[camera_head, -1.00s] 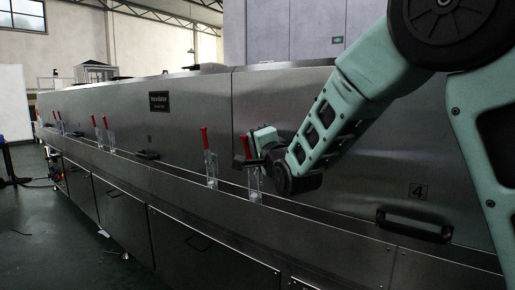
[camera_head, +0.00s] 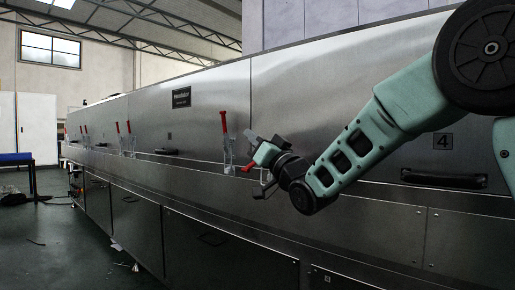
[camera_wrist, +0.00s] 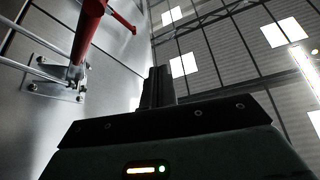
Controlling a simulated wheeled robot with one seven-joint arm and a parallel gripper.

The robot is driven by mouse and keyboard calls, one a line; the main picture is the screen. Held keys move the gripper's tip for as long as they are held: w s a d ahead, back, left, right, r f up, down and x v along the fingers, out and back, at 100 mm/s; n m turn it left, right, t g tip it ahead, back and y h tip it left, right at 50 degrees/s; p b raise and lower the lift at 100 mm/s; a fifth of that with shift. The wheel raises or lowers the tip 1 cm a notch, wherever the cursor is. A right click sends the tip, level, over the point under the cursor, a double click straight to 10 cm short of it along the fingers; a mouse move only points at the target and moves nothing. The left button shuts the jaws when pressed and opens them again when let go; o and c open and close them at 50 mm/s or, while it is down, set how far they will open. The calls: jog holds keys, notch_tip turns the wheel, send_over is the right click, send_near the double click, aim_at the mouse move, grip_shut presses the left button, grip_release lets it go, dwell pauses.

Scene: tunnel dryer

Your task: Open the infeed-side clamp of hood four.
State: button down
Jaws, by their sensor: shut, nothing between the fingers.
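Hood four is the steel panel (camera_head: 390,110) marked 4, right of the seam. Its clamp at the seam side has a red handle (camera_head: 248,167) that sticks outward from the hood, low and roughly level, beside my gripper (camera_head: 256,145). Its metal bracket (camera_head: 266,182) is partly behind my gripper. The wrist view shows a red handle (camera_wrist: 88,25) close by on the left, with a bolted plate (camera_wrist: 55,88) on the steel. My gripper (camera_wrist: 158,85) is shut and empty, just above the handle in the head view; I cannot tell whether they touch.
A neighbouring clamp (camera_head: 224,125) with an upright red handle stands just left of the seam. More red-handled clamps (camera_head: 124,135) line the dryer further left. A black grab handle (camera_head: 443,179) is on hood four. The floor (camera_head: 60,240) at left is mostly open.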

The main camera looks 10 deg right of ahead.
aim_at(253, 162)
notch_tip(253, 162, down, 6)
jog(key=n+g+y+b, duration=0.1)
jog(key=n+y+b, duration=0.1)
jog(key=n, duration=0.1)
jog(key=n+g+y+b, duration=0.1)
jog(key=n, duration=0.2)
jog(key=n+g+y+b, duration=0.2)
jog(key=n, duration=0.2)
jog(key=shift+s+a+y+b, duration=0.1)
jog(key=shift+y+b, duration=0.2)
jog(key=shift+b, duration=0.05)
jog(key=shift+d+f+n+g+y+b, duration=0.1)
jog(key=shift+f+n+g+y+b, duration=0.3)
jog(key=shift+n, duration=0.55)
jog(key=shift+d+f+n+g+y+b, duration=0.1)
jog(key=shift+f+n+g+y+b, duration=0.1)
jog(key=shift+f+n+g, duration=0.55)
jog(key=shift+r, duration=0.25)
